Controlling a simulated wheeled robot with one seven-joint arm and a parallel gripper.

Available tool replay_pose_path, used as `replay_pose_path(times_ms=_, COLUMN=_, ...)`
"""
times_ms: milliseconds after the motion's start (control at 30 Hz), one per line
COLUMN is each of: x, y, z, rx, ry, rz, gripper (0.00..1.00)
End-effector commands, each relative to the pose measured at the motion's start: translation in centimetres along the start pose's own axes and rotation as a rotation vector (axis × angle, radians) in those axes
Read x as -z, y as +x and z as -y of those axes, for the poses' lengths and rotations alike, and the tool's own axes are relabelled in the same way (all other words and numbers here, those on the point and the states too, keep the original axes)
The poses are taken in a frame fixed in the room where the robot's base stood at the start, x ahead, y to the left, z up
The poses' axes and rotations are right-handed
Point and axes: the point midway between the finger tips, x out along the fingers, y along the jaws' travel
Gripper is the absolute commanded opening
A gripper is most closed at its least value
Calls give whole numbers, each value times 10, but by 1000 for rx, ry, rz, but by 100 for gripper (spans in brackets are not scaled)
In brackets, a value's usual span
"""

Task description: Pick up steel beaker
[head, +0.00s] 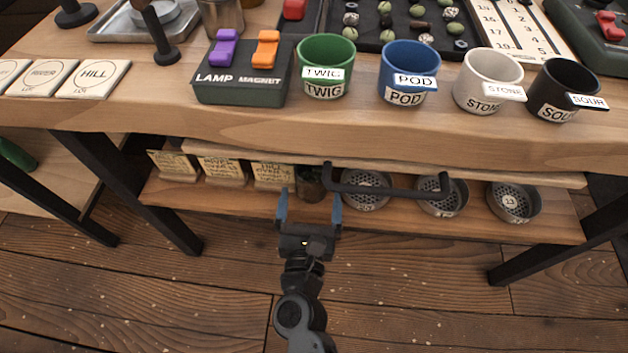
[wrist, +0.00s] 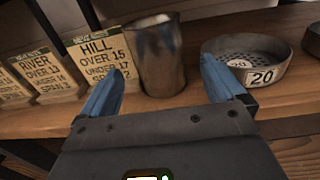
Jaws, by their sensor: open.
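A grey steel beaker (wrist: 160,58) stands upright on the lower shelf in the wrist view, between the HILL card and a round sieve. In the head view it is a small dark cylinder (head: 311,186) beneath the bench, partly hidden by the drawer handle. My gripper (head: 309,207) is in front of the lower shelf, open and empty. In the wrist view, my gripper (wrist: 163,82) has one blue finger on each side of the beaker's line, with the beaker beyond the fingertips. I cannot tell the remaining distance. Another steel cup (head: 222,18) stands on the bench top.
Standing cards, including the HILL card (wrist: 102,58), are left of the beaker. A sieve marked 20 (wrist: 249,64) is close on its right. A black handle (head: 388,191) and the bench edge (head: 400,140) overhang the shelf. Open floor (head: 400,300) lies in front.

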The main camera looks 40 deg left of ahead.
Motion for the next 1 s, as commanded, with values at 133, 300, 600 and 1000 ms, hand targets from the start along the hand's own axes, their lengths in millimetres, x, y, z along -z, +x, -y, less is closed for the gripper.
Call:
replay_pose_path(times_ms=133, x=1, y=18, z=0, rx=0, ry=0, rz=1, gripper=96)
replay_pose_path(times_ms=300, x=0, y=23, z=0, rx=-1, ry=-1, rz=-1, gripper=96)
replay_pose_path(times_ms=600, x=0, y=22, z=0, rx=-1, ry=-2, rz=0, gripper=81)
replay_pose_path(times_ms=1000, x=0, y=22, z=0, rx=-1, ry=-2, rz=0, gripper=43)
